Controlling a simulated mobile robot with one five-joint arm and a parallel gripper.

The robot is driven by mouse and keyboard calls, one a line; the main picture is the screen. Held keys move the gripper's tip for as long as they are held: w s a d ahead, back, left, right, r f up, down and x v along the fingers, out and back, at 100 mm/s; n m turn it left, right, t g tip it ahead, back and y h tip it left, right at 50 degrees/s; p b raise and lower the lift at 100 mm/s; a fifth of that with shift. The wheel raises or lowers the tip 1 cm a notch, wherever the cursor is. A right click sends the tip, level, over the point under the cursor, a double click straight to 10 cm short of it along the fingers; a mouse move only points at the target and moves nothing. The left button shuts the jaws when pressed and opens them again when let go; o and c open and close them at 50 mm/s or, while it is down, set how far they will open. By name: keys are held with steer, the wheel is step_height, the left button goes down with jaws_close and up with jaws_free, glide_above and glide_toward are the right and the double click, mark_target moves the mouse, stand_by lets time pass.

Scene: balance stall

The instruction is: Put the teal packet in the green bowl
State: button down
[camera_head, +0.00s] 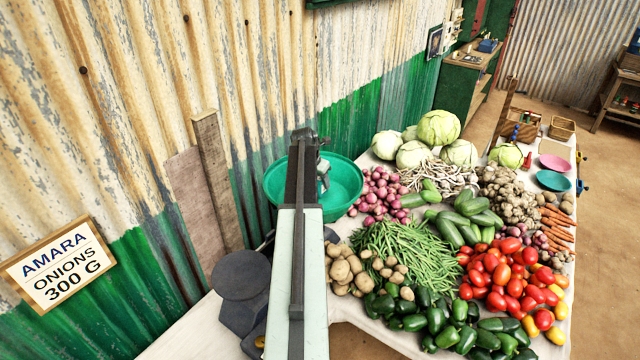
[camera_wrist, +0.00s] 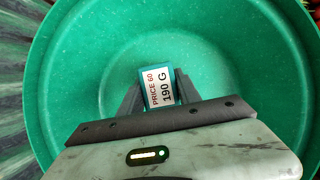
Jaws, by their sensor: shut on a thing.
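The green bowl (camera_head: 345,190) stands beside the corrugated wall in the head view, left of the vegetables. It fills most of the wrist view (camera_wrist: 230,60). My gripper (camera_head: 322,182) is over the bowl in the head view. In the wrist view my gripper (camera_wrist: 159,92) is shut on the teal packet (camera_wrist: 158,88), which has a white label reading "PRICE 60, 190 G". The packet shows between the fingers against the bowl's inside. I cannot tell whether it touches the bowl's bottom. My arm hides part of the bowl in the head view.
Potatoes (camera_head: 345,268), green beans (camera_head: 408,252), red onions (camera_head: 378,194) and tomatoes (camera_head: 505,275) crowd the table right of the bowl. Cabbages (camera_head: 438,128) lie behind. A dark round plate (camera_head: 241,275) and a sign (camera_head: 58,264) are at the left. The wall is close behind the bowl.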

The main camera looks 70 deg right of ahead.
steer(key=shift+f+b, duration=0.3)
steer(key=shift+f, duration=0.05)
steer(key=c, duration=0.8)
jaws_free()
steer(key=shift+r, duration=0.1)
steer(key=shift+c, duration=0.2)
steer(key=p+v, duration=1.2)
steer(key=shift+r, duration=0.3)
